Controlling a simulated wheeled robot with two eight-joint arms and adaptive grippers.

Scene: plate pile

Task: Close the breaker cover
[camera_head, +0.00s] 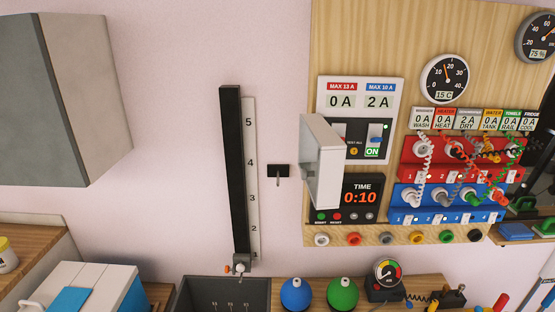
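The breaker cover (323,165) is a pale grey, shallow box-like door at the left side of the breaker panel (392,92). It stands open, swung out toward me, and hides part of the panel's left side. The panel shows a "MAX 13 A" display reading 0 A and a "MAX 10 A" display reading 2 A. I see neither of my grippers in the head view.
A timer (361,193) reading 0:10 sits below the panel. Red (440,160) and blue (432,203) socket strips with coiled cords are to the right. A tall black scale post (236,165) stands left. Blue (296,294) and green (342,294) round objects are below.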

